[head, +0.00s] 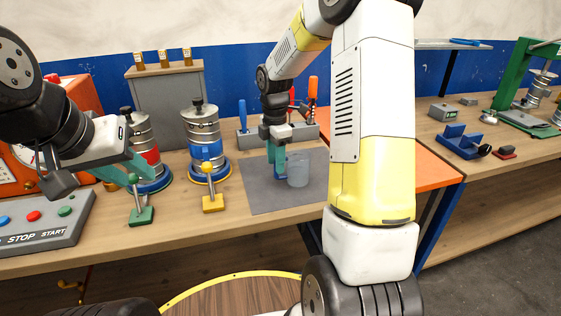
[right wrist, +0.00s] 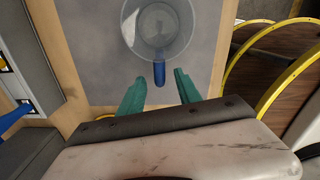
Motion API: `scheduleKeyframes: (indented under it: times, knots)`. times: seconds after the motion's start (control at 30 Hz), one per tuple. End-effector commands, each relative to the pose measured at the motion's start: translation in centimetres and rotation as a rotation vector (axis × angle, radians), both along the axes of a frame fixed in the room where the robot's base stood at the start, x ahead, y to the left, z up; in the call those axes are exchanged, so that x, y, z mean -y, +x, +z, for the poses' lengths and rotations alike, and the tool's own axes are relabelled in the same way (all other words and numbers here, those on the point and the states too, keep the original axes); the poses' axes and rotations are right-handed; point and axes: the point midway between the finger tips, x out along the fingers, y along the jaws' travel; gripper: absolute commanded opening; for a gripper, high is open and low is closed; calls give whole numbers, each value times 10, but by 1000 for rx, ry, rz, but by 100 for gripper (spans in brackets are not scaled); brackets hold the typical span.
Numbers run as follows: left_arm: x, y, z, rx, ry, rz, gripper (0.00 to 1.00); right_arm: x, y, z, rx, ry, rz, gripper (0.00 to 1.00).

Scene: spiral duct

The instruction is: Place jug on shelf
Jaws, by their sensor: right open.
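The jug (head: 298,172) is a clear grey cup shape with a blue handle (right wrist: 159,72). It stands upright on a grey mat (head: 258,196) on the workbench. In the right wrist view the jug (right wrist: 157,28) looks empty, its handle towards my gripper. My right gripper (head: 277,160) is open at the handle side. Its teal fingertips (right wrist: 159,80) lie either side of the handle's end; I see no firm contact. My left gripper (head: 128,172) is open and empty near the canisters. A raised grey shelf (head: 436,43) stands at the back right with a blue item on it.
Two metal canisters (head: 202,139) stand left of the mat, with a green valve (head: 140,207) and a yellow valve (head: 212,194) in front. A control box (head: 48,219) sits front left. A tool rack (head: 302,130) is behind the mat. The second bench (head: 435,148) holds a blue cradle (head: 459,143).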

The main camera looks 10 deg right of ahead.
Motion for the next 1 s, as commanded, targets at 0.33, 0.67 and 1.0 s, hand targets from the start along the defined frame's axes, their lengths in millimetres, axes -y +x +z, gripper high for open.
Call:
scheduleKeyframes:
  times: [0.33, 0.67, 1.0]
  knots:
    - [0, 0, 0, 0, 0, 0, 35, 1, -1, -44, -2, 1, -1, 41]
    - [0, 0, 0, 0, 0, 0, 35, 0, -1, -46, 0, 0, -2, 23]
    - [0, 0, 0, 0, 0, 0, 35, 0, -1, -45, 0, 0, -2, 0]
